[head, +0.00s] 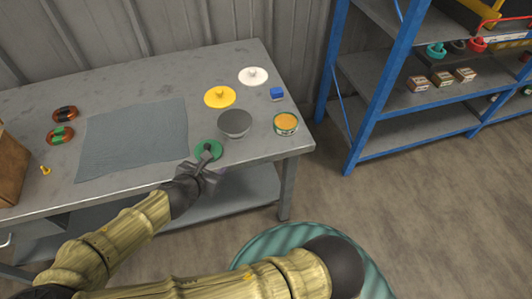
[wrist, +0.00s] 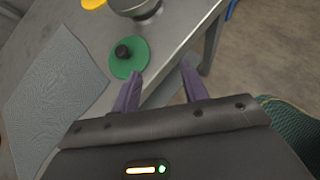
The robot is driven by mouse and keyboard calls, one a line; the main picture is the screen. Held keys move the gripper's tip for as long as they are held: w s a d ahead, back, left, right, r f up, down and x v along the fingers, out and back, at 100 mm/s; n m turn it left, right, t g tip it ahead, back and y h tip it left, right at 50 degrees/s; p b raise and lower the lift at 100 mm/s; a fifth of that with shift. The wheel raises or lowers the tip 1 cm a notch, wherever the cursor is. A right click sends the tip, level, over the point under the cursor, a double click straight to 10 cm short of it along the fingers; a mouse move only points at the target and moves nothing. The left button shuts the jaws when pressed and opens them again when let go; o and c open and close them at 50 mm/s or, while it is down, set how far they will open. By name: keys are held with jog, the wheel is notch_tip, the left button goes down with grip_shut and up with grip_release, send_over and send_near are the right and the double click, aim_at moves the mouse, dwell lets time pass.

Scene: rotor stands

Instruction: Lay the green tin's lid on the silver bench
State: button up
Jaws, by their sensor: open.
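The green lid (head: 209,150) is a flat round disc with a dark knob. It lies flat on the silver bench (head: 262,152) near the front edge, and it also shows in the wrist view (wrist: 129,58). My gripper (head: 206,162) is open and empty at the lid's near side. In the wrist view my gripper's fingers (wrist: 161,72) are apart, with the left fingertip close to the lid's lower edge and the knob outside them; I cannot tell if it touches. A small round tin (head: 286,124) with an orange top stands near the bench's right edge; its side colour is hard to tell.
A grey bowl-like vessel (head: 235,123) stands just right of the lid. A yellow lid (head: 220,97), a white lid (head: 253,76) and a blue block (head: 277,94) lie behind. A grey mat (head: 135,135) covers the bench's middle. A blue shelf rack (head: 358,130) stands at right.

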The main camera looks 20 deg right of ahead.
jog(key=s+d+f+m+g+y, duration=0.25)
jog(key=s+d+m+g, duration=0.4)
jog(key=m, duration=0.65)
jog(key=d+r+m+y, duration=0.1)
jog(key=d+r+m, duration=0.3)
jog(key=r+m, duration=0.2)
jog(key=s+d+r+m+y, duration=0.1)
jog(key=d+r+m+y, duration=0.1)
jog(key=d+r+m, duration=0.2)
notch_tip(320, 180, up, 3)
jog(key=m, duration=0.4)
jog(key=shift+s, duration=0.15)
jog(key=shift+d+f+t+y, duration=0.1)
jog(key=shift+d+t+y, duration=0.05)
jog(key=shift+t+y, duration=0.1)
